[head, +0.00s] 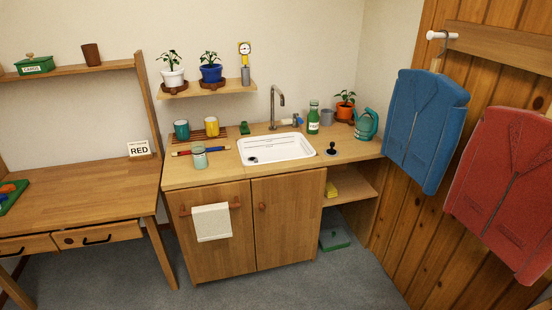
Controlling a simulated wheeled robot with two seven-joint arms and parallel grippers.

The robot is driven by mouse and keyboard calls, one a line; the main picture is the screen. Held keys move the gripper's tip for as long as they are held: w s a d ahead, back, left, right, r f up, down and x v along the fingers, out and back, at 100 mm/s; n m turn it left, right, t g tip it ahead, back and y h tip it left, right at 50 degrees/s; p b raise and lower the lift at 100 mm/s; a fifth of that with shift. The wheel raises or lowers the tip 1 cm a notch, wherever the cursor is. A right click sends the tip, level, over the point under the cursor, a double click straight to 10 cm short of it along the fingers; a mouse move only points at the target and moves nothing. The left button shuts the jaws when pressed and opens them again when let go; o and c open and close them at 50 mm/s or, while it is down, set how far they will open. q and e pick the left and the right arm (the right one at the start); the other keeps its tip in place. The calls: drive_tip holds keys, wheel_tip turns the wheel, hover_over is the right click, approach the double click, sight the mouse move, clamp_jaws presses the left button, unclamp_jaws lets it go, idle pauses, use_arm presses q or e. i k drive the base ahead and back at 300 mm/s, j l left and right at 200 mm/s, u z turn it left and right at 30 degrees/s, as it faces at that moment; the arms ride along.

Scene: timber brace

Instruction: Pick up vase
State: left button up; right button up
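No thing is plainly a vase, and I cannot tell which vessel it is. A plain brown tapered vessel (91,54) stands upright on the upper left shelf. A slim grey cylinder (245,76) stands at the right end of the plant shelf, below a yellow-framed dial. A small grey pot (327,117) stands at the back of the counter, right of the green bottle. A pale teal jar (200,158) stands near the counter's front edge. Neither of my grippers is in view.
The wooden counter (225,172) holds a white sink (276,148), tap (276,105), green bottle (313,118), mugs and teal watering can (366,124). A desk (90,195) stands left. Blue (425,125) and red (510,185) jackets hang right. Grey floor in front is clear.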

sight(199, 156)
drive_tip(key=i+j, duration=0.25)
drive_tip(key=i, duration=0.2)
drive_tip(key=i+j, duration=0.25)
drive_tip(key=i, duration=0.15)
drive_tip(key=i+j, duration=0.25)
drive_tip(key=i, duration=0.2)
drive_tip(key=i+j, duration=0.2)
drive_tip(key=i, duration=0.2)
